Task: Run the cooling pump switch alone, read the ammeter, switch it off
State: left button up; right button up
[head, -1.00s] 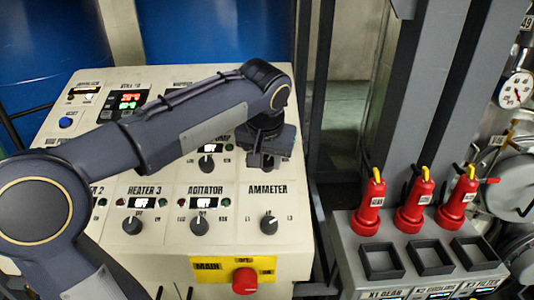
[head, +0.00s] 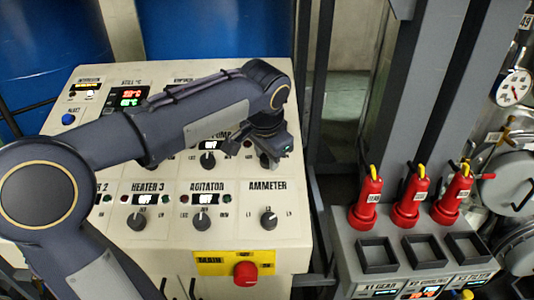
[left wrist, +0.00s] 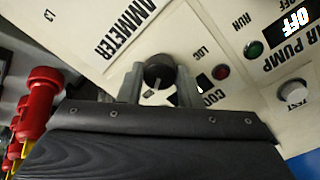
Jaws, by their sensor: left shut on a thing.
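My left gripper (head: 266,151) is at the right end of the middle row on the cream control panel (head: 85,148). In the left wrist view, its two fingers (left wrist: 159,88) are shut on a dark round knob (left wrist: 158,70). A partly covered label beginning "COO" (left wrist: 211,97) is beside the knob. In the head view my gripper hides this knob and its display. A red lamp (left wrist: 221,72) is close by. The ammeter selector knob (head: 268,220) is below the gripper, under the "AMMETER" label; no ammeter reading is visible. My right gripper is not seen.
The neighbouring air pump display (left wrist: 296,20) reads OFF. The agitator display (head: 205,199) and heater 3 display (head: 145,199) also read OFF. A red main knob (head: 245,273) is at the panel's front. Several red handles (head: 365,204) stand on a grey console to the right.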

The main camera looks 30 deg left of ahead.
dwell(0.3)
pick_arm(q)
jog(key=o, duration=1)
jog(key=shift+c, duration=0.2)
jog(key=v, duration=0.7)
jog(key=shift+r+b, duration=0.3)
jog(key=shift+r, duration=0.1)
